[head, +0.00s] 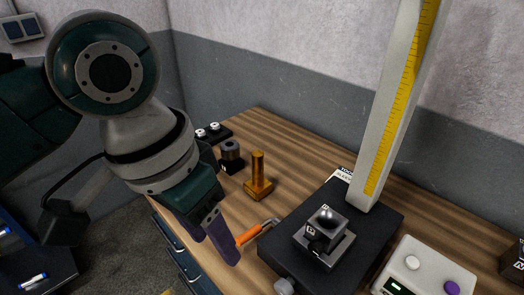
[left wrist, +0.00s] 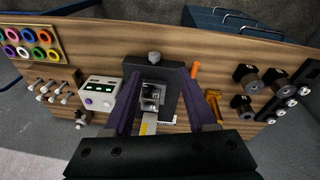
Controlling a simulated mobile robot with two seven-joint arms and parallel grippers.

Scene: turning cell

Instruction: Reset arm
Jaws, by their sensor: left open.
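My left gripper (head: 220,236) hangs at the end of the dark green and grey arm on the left of the head view. It is above the left front part of the bench, near an orange-handled tool (head: 250,235). In the left wrist view its two purple fingers (left wrist: 160,95) stand wide apart with nothing held between them. A metal block with a round cup (head: 325,238) on a black base (head: 388,222) shows beyond the fingers there. My right gripper is in neither view.
A tall post with a yellow scale (head: 395,110) rises from the black base. A brass stand (head: 258,178) and a dark cylinder on a block (head: 231,155) are behind the gripper. A white button box (head: 425,268) stands at right. Bare wooden bench (head: 285,150) lies behind the base.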

